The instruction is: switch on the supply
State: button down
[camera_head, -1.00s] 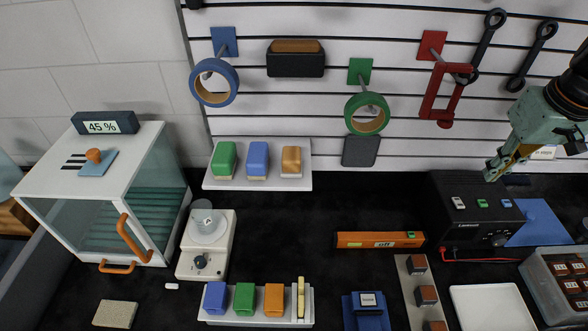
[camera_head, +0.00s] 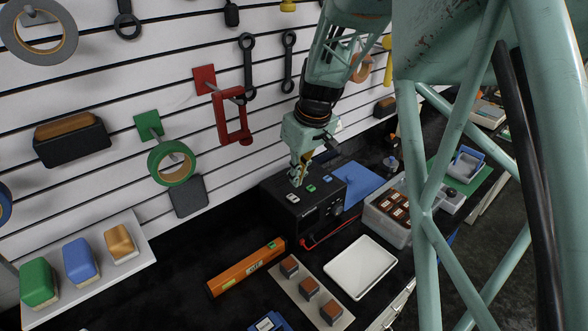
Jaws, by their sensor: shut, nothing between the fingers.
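The supply (camera_head: 303,214) is a black box on the dark bench against the slatted wall. Its top carries a white switch (camera_head: 292,198), a green switch (camera_head: 311,188) and a blue switch (camera_head: 326,178). Its front has a knob and a red lead, and its small lettering is not readable. My gripper (camera_head: 297,183) is shut and empty, pointing down at the rear part of the supply's top, just behind the white and green switches. I cannot tell whether its tips touch the top. Whether any switch is on is too small to tell.
A red clamp (camera_head: 230,113) hangs on the wall. My green frame covers the right side.

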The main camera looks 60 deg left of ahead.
aim_at(294, 199)
notch_tip(294, 199, down, 6)
jog(key=shift+r+p, duration=0.1)
jog(key=shift+p, duration=0.2)
jog(key=shift+f, duration=0.2)
jog(key=shift+f, duration=0.2)
jog(key=shift+w+d+f+b, duration=0.15)
jog(key=shift+f+b, duration=0.25)
jog(key=shift+b, duration=0.55)
jog(key=shift+r, duration=0.15)
jog(key=shift+s+a+r, duration=0.2)
jog(key=shift+a, duration=0.15)
jog(key=shift+a+r+p, duration=0.15)
jog(key=shift+a+p, duration=0.15)
